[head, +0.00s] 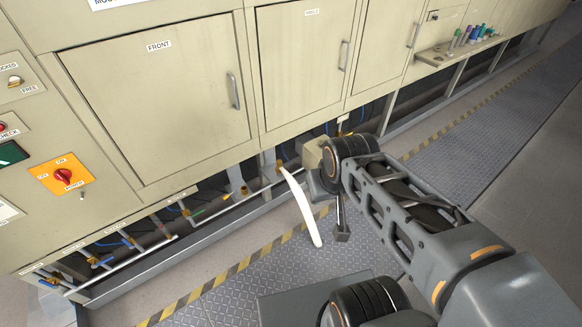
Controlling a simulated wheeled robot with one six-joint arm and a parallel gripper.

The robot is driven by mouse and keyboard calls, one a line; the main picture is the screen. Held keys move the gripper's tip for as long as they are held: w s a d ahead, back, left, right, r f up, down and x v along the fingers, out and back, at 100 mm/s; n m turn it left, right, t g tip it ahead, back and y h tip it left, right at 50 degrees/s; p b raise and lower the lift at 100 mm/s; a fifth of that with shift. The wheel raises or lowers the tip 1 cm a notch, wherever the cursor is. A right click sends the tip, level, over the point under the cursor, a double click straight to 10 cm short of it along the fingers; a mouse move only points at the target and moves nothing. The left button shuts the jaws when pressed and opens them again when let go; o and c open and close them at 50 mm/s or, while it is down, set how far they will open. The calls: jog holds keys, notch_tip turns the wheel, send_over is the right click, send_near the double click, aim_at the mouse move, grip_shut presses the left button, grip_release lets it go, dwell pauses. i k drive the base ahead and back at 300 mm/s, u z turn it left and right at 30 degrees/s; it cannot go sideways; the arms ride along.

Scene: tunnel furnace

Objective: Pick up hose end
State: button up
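A white hose (302,207) hangs below the cabinet's lower edge. Its upper end is at a brass fitting (280,168) under the cabinet. Its lower end (318,242) shows over the grey tread plate. My gripper (341,234) points down just right of the hose's lower end in the picture, with a small gap between them. Only a narrow dark finger shape shows, so I cannot tell how far the fingers are apart. Nothing is visible in it. My wrist and arm cover the area to the right of the hose's upper part.
Beige furnace cabinets (160,100) with doors and handles fill the back. Valves and pipes (130,240) run below them on the left. A yellow-black strip (235,270) edges the tread plate (235,300). A shelf (450,52) with several small coloured items is at upper right.

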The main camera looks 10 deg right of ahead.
aim_at(279, 169)
jog(key=z, duration=0.25)
jog(key=k, duration=0.35)
jog(key=z, duration=0.95)
jog(key=i, duration=1.25)
jog(key=u, duration=1.45)
jog(key=i, duration=0.75)
jog(key=u, duration=0.85)
